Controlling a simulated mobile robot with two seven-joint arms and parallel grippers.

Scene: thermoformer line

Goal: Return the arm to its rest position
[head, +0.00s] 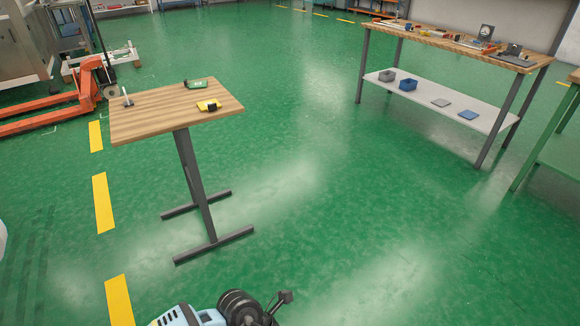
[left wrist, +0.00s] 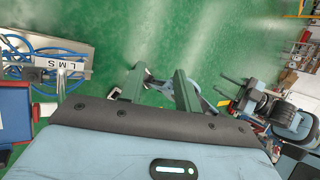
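My left gripper (left wrist: 160,72) shows in the left wrist view. Its two dark green fingers stand apart over the green floor with nothing between their tips. The pale blue wrist housing fills the bottom of that view. At the right of the same view is another pale blue and dark part of my body (left wrist: 268,105), with dark prongs beside it; I cannot tell whether these are gripper fingers. In the head view a pale blue and black part of my arm (head: 240,306) shows at the bottom edge, apart from the tables. No gripper fingers are clear there.
A workbench (head: 440,40) with a lower shelf stands at the right. An orange pallet jack (head: 85,88) is at the left. The middle floor is clear.

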